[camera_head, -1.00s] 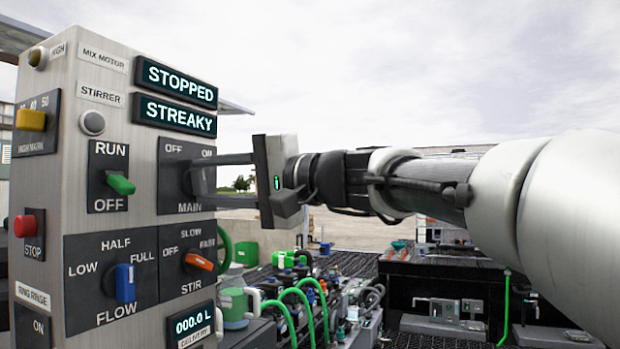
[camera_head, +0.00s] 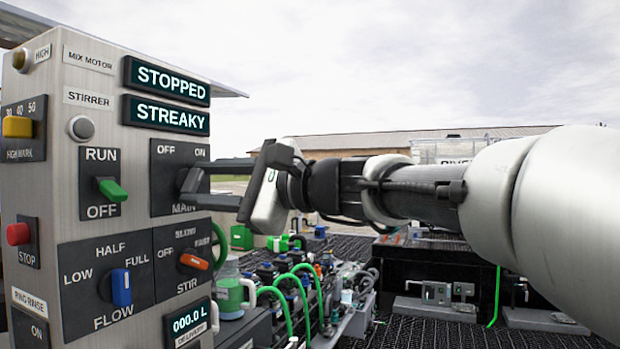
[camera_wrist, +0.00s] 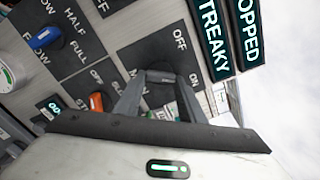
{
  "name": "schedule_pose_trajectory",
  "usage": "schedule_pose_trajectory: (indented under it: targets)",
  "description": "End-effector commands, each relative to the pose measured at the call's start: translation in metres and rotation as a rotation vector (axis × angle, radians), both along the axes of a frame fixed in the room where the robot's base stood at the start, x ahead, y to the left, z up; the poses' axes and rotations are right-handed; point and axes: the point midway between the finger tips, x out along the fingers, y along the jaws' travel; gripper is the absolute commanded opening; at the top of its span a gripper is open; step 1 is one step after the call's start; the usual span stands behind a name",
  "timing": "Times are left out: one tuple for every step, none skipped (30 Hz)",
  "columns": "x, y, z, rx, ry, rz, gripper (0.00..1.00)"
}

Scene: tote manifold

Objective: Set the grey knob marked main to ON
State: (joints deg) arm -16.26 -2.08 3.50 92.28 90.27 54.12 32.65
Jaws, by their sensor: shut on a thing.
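The grey main knob (camera_head: 189,181) sits on a dark plate (camera_head: 165,163) marked OFF, ON and MAIN, on the upright control panel. My gripper (camera_head: 196,190) reaches in from the right and is shut on this knob. Its body is tilted, with the top leaning right. In the wrist view, the knob (camera_wrist: 160,76) shows between my two fingertips, below the OFF and ON lettering. The fingers partly cover the knob and the MAIN label, and I cannot tell exactly where the knob points.
Close by are the green RUN/OFF switch (camera_head: 111,190), orange STIR knob (camera_head: 193,262) and blue FLOW knob (camera_head: 121,287). Displays (camera_head: 166,80) read STOPPED and STREAKY. Green hoses (camera_head: 300,285) and fittings crowd below my arm. Open air lies above it.

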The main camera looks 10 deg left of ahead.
Motion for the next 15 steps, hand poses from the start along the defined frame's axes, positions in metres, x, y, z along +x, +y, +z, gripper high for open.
schedule_pose_trajectory:
  targets:
    - [0.0000,-0.0002,0.0002,0.003,0.014,0.000,0.14]
    - [0.0000,-0.0002,-0.0001,0.005,0.021,0.000,0.14]
    - [0.0001,-0.0002,-0.0002,0.007,0.029,0.000,0.14]
    - [0.0001,-0.0002,-0.0003,0.009,0.035,0.000,0.14]
    - [0.0000,-0.0002,-0.0005,0.011,0.040,-0.001,0.14]
    - [0.0000,-0.0002,-0.0006,0.012,0.044,-0.001,0.14]
    - [0.0000,-0.0002,-0.0008,0.013,0.047,-0.001,0.14]
    - [0.0000,-0.0002,-0.0008,0.014,0.049,-0.001,0.13]
    - [0.0000,-0.0002,-0.0009,0.014,0.051,-0.001,0.14]
    - [0.0001,-0.0002,-0.0009,0.014,0.052,-0.001,0.14]
    - [0.0000,-0.0002,-0.0010,0.015,0.053,-0.001,0.14]
    - [0.0000,-0.0002,-0.0011,0.015,0.053,-0.001,0.14]
    - [0.0000,-0.0002,-0.0011,0.015,0.054,-0.001,0.14]
    - [0.0000,-0.0002,-0.0011,0.015,0.054,-0.001,0.14]
    - [0.0000,-0.0002,-0.0011,0.015,0.054,-0.001,0.14]
